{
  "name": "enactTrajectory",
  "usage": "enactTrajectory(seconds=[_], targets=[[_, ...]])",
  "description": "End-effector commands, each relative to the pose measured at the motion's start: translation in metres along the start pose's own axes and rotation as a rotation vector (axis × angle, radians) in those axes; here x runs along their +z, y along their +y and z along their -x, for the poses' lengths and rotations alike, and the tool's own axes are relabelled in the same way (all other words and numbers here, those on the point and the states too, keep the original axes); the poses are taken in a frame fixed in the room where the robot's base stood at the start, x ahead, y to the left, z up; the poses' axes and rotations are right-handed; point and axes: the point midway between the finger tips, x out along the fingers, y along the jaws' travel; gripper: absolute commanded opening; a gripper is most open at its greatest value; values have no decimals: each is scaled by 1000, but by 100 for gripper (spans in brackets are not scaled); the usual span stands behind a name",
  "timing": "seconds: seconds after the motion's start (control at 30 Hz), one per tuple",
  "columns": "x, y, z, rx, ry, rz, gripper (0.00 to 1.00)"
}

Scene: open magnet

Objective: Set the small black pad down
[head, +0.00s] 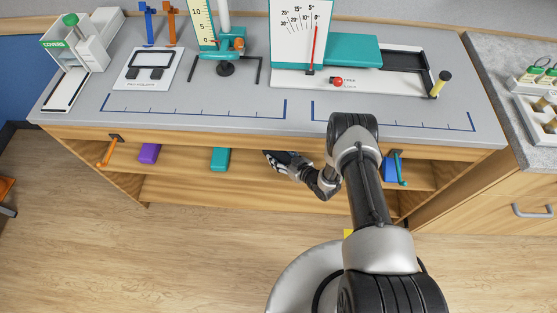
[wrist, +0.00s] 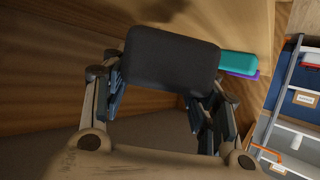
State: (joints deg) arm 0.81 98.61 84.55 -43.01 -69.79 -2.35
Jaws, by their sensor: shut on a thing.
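The small black pad (wrist: 172,58) is a dark rounded block held between the fingers of my gripper (wrist: 165,92) in the wrist view. The gripper is shut on it, and the pad hides part of the fingertips. In the head view my gripper (head: 277,159) reaches into the open shelf under the grey counter, right of the teal block. The pad is hard to tell from the dark fingers there. Whether the pad touches the shelf surface cannot be told.
A teal block (head: 220,159) and a purple block (head: 149,153) lie on the shelf (head: 185,163) to the left. A blue block (head: 390,170) is at the right. The grey counter (head: 230,98) above holds a teal stand, a dial panel and a white plate (head: 149,70) with black pieces.

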Motion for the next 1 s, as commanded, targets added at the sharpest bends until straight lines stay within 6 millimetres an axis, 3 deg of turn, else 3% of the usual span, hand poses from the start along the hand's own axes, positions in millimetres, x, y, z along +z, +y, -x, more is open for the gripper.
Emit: enactTrajectory(seconds=[0.17,0.43,0.8,0.83,1.0], targets=[[-3,0,-12,1,1,-1,31],[29,0,-24,1,-1,-1,31],[30,1,-25,1,0,-1,31],[31,1,-25,1,0,0,55],[30,1,-25,1,0,-1,66]])
